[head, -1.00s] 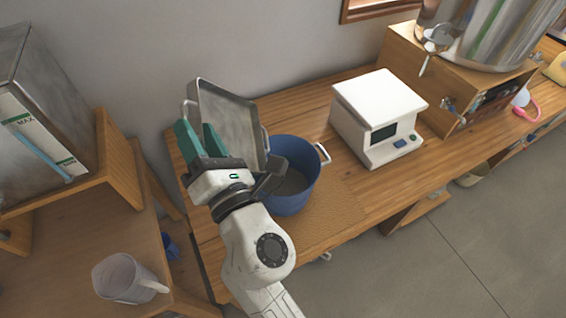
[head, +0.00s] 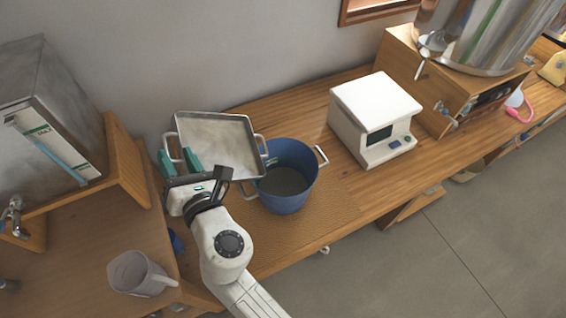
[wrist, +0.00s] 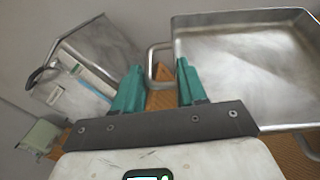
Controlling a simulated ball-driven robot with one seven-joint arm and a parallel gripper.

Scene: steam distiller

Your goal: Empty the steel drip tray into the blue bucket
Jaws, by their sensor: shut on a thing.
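The steel drip tray (head: 218,142) is held up at the back left of the bench, tilted slightly, its inside facing me and looking bare. My gripper (head: 178,160) is shut on its left wire handle; the handle shows between the green fingers (wrist: 158,78) in the wrist view, with the tray (wrist: 245,75) to the right. The blue bucket (head: 290,195) stands upright on the bench just right of the tray, with grey liquid inside. The tray's right handle is close to the bucket's rim; I cannot tell whether they touch.
A white device (head: 375,115) stands right of the bucket. Beyond it is a wooden box (head: 412,75) under a large steel vessel (head: 485,35). On the left are a steel tank (head: 45,95) and a clear jug (head: 140,275). The bench front is clear.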

